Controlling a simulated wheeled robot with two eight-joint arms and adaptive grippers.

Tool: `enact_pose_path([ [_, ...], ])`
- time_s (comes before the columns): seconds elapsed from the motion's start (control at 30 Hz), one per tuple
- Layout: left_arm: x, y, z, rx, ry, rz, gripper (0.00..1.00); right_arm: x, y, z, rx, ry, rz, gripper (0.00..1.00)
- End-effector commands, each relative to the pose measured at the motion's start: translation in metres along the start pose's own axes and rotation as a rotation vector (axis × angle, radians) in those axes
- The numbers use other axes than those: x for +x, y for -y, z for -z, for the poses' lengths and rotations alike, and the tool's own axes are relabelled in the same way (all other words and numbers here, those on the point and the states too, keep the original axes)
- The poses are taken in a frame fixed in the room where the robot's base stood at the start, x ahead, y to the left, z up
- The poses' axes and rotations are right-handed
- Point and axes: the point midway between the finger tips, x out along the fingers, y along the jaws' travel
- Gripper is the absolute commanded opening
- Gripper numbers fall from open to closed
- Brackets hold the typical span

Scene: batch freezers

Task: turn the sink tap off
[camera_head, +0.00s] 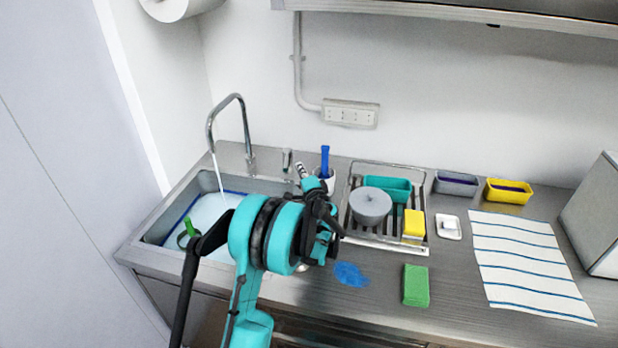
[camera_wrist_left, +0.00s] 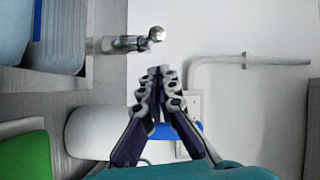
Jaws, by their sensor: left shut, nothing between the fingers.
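The sink tap (camera_head: 247,140) is a tall curved metal spout at the back of the sink (camera_head: 150,236). A thin stream of water (camera_head: 219,182) runs from its mouth into the basin. A small upright metal piece, apparently the tap's lever (camera_head: 287,158), stands right of the spout. In the left wrist view, a metal stem with a rounded end, likely this lever (camera_wrist_left: 125,43), lies beyond the fingertips, apart from them in the picture. My left gripper (camera_head: 301,167) is shut and empty, just right of the lever. It also shows in the wrist view (camera_wrist_left: 160,72). My right gripper is out of view.
A white cup with a blue-handled brush (camera_head: 325,160) stands close right of my gripper. The drying rack (camera_head: 428,244) holds a grey pot (camera_head: 370,205) and a teal container (camera_head: 398,188). A blue cloth (camera_head: 351,274) and green sponge (camera_head: 416,286) lie in front.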

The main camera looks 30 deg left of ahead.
Motion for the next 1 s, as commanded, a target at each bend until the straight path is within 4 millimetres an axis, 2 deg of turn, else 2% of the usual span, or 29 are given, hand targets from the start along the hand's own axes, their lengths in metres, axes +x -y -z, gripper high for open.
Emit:
enact_pose_path([
  [0.1,0.003,-0.001,-0.013,0.0,0.0,0.0,0.0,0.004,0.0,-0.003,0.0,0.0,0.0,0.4],
  [0.2,0.004,-0.001,-0.019,0.0,0.0,0.0,0.0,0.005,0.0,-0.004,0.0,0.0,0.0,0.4],
  [0.63,0.005,0.0,-0.023,0.0,0.0,0.0,0.0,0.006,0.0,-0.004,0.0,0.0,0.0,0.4],
  [0.9,0.014,0.007,-0.062,-0.001,0.003,0.001,0.0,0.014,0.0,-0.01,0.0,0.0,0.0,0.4],
  [1.0,0.017,0.009,-0.068,-0.001,0.002,0.0,0.0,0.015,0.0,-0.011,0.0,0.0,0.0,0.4],
])
